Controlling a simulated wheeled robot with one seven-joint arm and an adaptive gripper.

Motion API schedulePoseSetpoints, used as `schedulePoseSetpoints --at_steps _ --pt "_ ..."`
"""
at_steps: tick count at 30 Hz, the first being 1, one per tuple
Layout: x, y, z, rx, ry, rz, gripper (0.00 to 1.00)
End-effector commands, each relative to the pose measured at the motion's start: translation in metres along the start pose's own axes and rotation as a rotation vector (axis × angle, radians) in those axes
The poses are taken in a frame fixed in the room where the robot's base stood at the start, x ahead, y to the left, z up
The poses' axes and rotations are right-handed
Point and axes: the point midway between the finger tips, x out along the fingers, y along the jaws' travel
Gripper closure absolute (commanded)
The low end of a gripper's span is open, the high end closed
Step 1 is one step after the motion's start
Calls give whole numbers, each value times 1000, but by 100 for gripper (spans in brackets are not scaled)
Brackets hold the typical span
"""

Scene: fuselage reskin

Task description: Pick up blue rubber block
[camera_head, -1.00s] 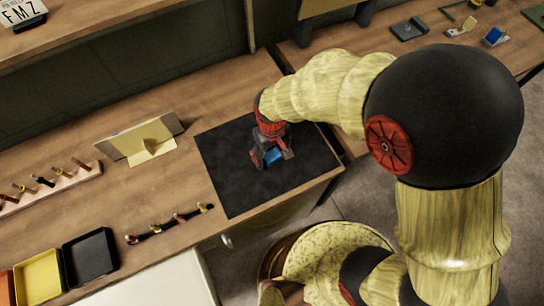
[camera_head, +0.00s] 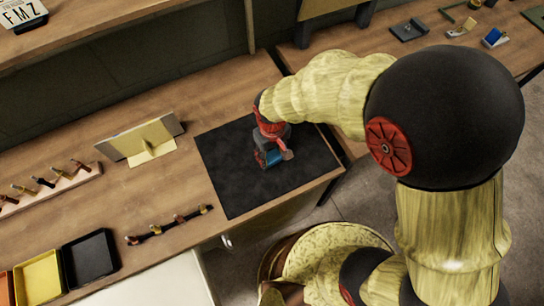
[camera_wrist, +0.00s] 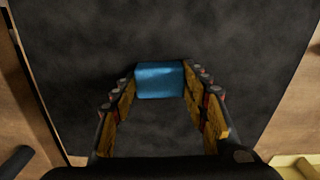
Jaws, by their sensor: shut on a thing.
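The blue rubber block (camera_wrist: 160,80) sits between the two fingertips of my gripper (camera_wrist: 160,88) in the wrist view. The yellow-padded fingers touch it on both sides, so my gripper is shut on it. In the head view the block (camera_head: 273,157) shows as a small blue patch between the grey and red fingers of my gripper (camera_head: 270,158), partly hidden by them. It is over the black mat (camera_head: 235,185). I cannot tell whether the block still touches the mat.
A black tray (camera_head: 90,262) and a yellow tray (camera_head: 38,280) are at lower left. The mat is otherwise clear.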

Motion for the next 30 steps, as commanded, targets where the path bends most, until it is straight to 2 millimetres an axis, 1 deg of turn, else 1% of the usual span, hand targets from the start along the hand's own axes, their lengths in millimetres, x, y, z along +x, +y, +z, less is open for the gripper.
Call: schedulePoseSetpoints --at_steps 8,13,16,20,25,27,30 --pt "-4 0 0 0 1 0 81" --pt "-20 0 -1 0 3 0 81" --pt "-37 0 -1 0 3 0 81" --pt "-61 -16 15 -4 5 0 81" --pt "-99 -40 39 -6 5 0 81" --pt "-104 -53 53 -7 2 0 81" --pt "-114 -68 68 -7 3 0 81"
